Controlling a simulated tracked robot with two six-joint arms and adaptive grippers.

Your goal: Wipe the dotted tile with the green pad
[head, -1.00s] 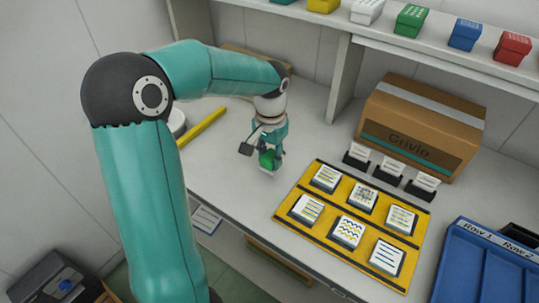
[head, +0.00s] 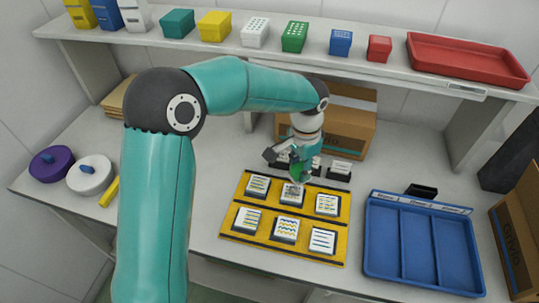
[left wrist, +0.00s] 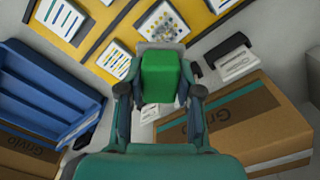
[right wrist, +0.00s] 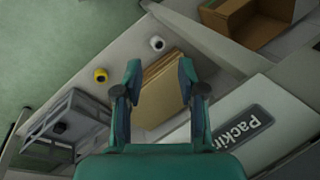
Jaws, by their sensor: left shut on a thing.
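My left gripper (head: 296,160) is shut on the green pad (head: 297,169), which also shows between its fingers in the left wrist view (left wrist: 160,75). The pad has a pale grey underside. The dotted tile (head: 292,194) is the back middle tile on the yellow board (head: 238,212). The pad is right by this tile's back edge, seemingly just above it; I cannot tell whether they touch. In the left wrist view the dotted tile (left wrist: 163,20) shows its coloured dots just beyond the pad. My right gripper (right wrist: 160,80) is open and empty in its wrist view.
Tiles with lines or waves, such as this wavy tile (head: 286,230), surround the dotted one. Small card holders (head: 340,170) and a cardboard box (head: 350,125) stand behind the board. A blue tray (head: 368,235) is at right.

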